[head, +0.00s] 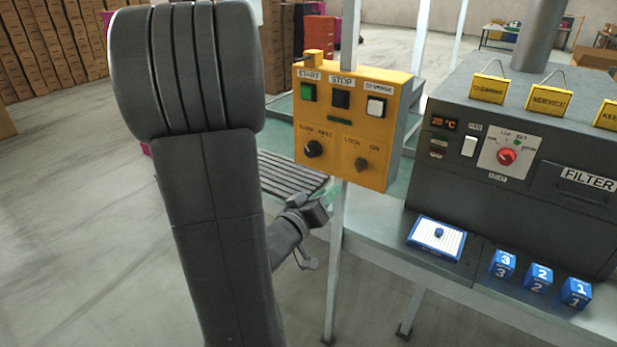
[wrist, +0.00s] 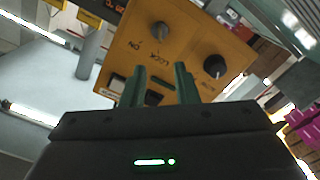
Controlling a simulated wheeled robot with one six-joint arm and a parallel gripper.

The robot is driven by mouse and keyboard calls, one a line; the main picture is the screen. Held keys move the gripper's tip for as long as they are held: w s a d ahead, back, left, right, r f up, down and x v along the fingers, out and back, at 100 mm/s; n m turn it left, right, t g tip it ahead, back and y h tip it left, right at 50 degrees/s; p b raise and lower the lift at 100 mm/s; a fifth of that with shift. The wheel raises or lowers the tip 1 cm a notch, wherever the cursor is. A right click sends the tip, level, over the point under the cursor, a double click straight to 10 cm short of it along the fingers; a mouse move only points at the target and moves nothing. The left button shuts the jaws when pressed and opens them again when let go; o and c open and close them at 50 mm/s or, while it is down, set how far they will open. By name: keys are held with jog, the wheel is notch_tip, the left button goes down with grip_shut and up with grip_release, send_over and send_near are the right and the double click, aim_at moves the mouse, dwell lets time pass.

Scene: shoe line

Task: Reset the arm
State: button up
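My gripper (wrist: 161,82) shows in the wrist view with two green fingers apart and nothing seen between them. The yellow control box (wrist: 195,28) lies beyond the fingertips, seen turned over; I cannot tell the exact gap. In the head view my arm fills the left middle, and my gripper (head: 325,198) is low behind it, just below the yellow control box (head: 342,175), partly hidden.
A grey machine (head: 460,160) with a red dial (head: 507,156) stands at right. On its ledge are a blue-edged pad (head: 437,238) and numbered blue blocks (head: 539,277). A metal post (head: 335,260) stands under the box. Stacked brown boxes (head: 60,45) are far left; the left floor is clear.

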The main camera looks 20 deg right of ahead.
aim_at(354, 167)
jog(key=p+x, duration=0.1)
jog(key=x, duration=1.2)
jog(key=shift+w+d+p, duration=0.2)
jog(key=shift+d+p, duration=0.15)
jog(key=shift+p, duration=0.05)
jog(key=shift+a, duration=0.1)
